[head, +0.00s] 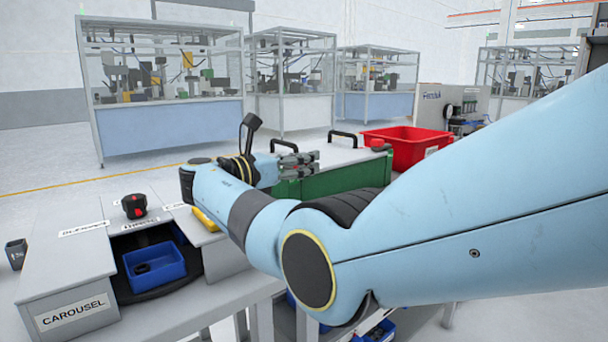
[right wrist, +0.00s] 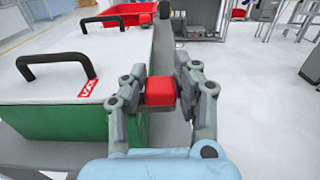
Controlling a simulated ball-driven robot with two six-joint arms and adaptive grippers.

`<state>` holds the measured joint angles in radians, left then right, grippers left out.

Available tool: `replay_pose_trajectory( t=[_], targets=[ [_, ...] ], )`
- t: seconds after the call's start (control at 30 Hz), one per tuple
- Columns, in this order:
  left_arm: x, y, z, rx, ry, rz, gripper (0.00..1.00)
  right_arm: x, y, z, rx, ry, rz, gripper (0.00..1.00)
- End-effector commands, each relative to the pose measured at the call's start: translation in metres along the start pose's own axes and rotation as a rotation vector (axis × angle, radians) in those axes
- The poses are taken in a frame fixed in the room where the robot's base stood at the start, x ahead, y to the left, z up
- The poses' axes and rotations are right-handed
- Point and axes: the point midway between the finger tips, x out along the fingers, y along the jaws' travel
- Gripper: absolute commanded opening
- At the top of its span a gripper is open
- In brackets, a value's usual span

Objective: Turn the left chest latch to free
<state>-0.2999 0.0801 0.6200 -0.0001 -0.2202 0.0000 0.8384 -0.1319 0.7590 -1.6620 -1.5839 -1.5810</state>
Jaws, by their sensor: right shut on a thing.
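A chest with a green body (head: 335,181) and a white lid stands beyond my right arm in the head view. Its lid (right wrist: 120,62) looks closed and carries two black handles (right wrist: 57,65). My right gripper (head: 310,158) is at the chest's left end. In the right wrist view, my right gripper (right wrist: 161,95) is shut on a red block-like knob, the left latch (right wrist: 160,92), beside the chest's edge. The latch's mount is hidden by the fingers. A second red knob (head: 377,145) sits at the chest's far right. My left gripper is not in view.
A red bin (head: 405,147) stands beyond the chest. At left is a grey carousel housing (head: 65,270) with a blue tray (head: 155,265) and a red-black knob (head: 134,206). Glass-walled work cells (head: 165,85) line the back, with open floor before them.

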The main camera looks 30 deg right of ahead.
Motion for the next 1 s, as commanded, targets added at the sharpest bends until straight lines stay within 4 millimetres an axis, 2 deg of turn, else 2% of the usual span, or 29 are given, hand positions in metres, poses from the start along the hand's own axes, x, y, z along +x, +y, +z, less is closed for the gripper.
replay_pose_trajectory(
  t=[0.5,0.53,0.7,1.0],
  targets=[
    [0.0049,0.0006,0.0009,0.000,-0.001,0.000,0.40,-0.0020,0.0000,0.0003,0.001,0.003,-0.019,0.00],
    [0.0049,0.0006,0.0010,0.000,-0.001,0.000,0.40,-0.0020,0.0000,0.0003,0.001,0.003,-0.019,0.30],
    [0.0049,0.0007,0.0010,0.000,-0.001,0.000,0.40,-0.0018,0.0000,0.0002,0.000,0.002,-0.019,0.52],
    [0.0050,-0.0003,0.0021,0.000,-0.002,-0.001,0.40,-0.0031,0.0000,0.0000,0.000,0.002,-0.019,0.54]
  ],
)
